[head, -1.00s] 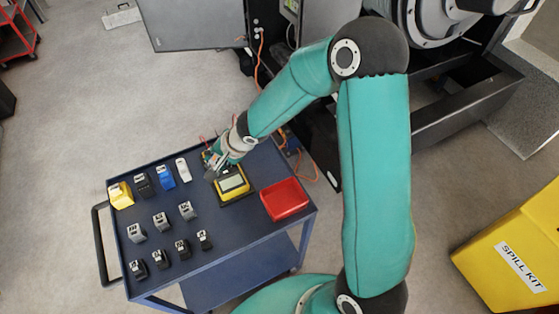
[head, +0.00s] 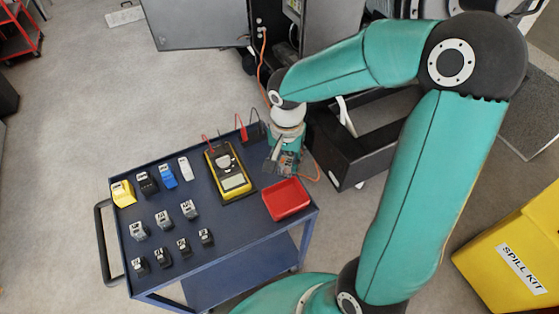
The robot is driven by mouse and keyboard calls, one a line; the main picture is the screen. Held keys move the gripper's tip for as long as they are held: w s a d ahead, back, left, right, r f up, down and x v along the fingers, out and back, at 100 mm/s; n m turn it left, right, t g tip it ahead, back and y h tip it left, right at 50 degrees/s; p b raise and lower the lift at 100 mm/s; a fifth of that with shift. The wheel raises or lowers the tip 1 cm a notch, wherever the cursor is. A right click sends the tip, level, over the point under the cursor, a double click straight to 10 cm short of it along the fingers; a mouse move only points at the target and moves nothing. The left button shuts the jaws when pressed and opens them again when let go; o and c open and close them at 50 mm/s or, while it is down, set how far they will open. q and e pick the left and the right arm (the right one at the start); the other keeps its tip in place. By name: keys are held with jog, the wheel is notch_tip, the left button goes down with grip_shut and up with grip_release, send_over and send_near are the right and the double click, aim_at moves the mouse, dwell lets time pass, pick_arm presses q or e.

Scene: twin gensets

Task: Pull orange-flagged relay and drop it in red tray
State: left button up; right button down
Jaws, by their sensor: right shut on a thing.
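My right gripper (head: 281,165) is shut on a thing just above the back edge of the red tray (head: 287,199). The held thing is mostly hidden by the fingers, and I cannot make out an orange flag on it. The red tray sits at the right end of the blue cart and looks empty. My left gripper is not in view.
The blue cart (head: 208,240) carries a yellow multimeter (head: 228,170) with red and black leads, and several relays in rows, including a yellow one (head: 122,193) and a blue one (head: 168,176). An open cabinet (head: 330,25) stands behind. A yellow spill kit box (head: 515,245) is at right.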

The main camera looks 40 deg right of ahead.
notch_tip(320, 180, down, 9)
jog(key=b, duration=0.4)
jog(key=shift+b, duration=0.4)
jog(key=c, duration=0.7)
grip_release()
